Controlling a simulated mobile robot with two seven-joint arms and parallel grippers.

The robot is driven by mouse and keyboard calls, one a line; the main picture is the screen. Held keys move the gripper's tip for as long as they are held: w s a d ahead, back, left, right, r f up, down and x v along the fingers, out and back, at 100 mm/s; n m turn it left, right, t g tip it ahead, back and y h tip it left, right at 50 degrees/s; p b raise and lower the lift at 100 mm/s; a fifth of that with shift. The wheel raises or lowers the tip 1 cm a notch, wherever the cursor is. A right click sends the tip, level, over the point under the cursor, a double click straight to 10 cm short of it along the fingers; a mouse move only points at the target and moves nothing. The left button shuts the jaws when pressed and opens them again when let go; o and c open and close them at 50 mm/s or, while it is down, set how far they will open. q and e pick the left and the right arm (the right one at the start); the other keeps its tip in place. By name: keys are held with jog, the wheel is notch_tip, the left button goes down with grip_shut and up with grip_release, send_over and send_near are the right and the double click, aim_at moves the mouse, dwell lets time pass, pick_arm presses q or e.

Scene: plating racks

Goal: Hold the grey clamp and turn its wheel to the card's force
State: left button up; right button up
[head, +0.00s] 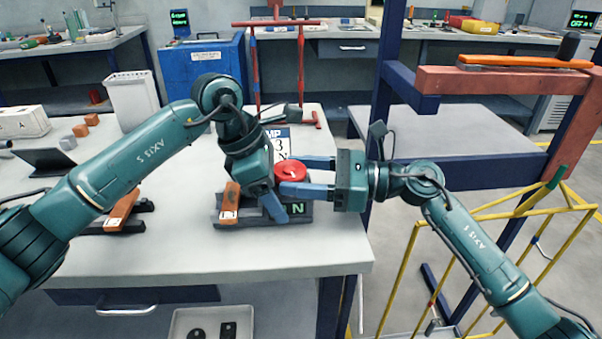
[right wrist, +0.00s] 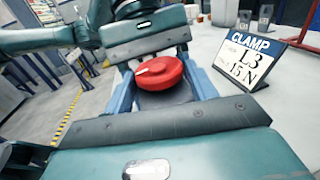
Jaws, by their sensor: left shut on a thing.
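The red wheel (head: 291,171) sits on top of the grey clamp, whose body is mostly hidden behind my grippers; the wheel also shows in the right wrist view (right wrist: 158,73). My left gripper (head: 270,198) points down beside the wheel and is shut on the clamp, its grip partly hidden. My right gripper (head: 292,176) reaches in from the right with one finger on each side of the wheel. I cannot tell whether both fingers press on it. The card (right wrist: 245,62) stands behind the clamp and reads "CLAMP", "L3", "15 N". A green "N" shows on a dark display (head: 297,208); its number is hidden.
An orange block (head: 229,203) stands just left of the clamp. Another orange piece (head: 122,210) lies on a dark base further left. The white table's (head: 300,256) front strip is clear. A yellow frame (head: 480,212) stands at right.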

jog(key=o, duration=0.3)
jog(key=shift+o, duration=0.2)
jog(key=v, duration=1.2)
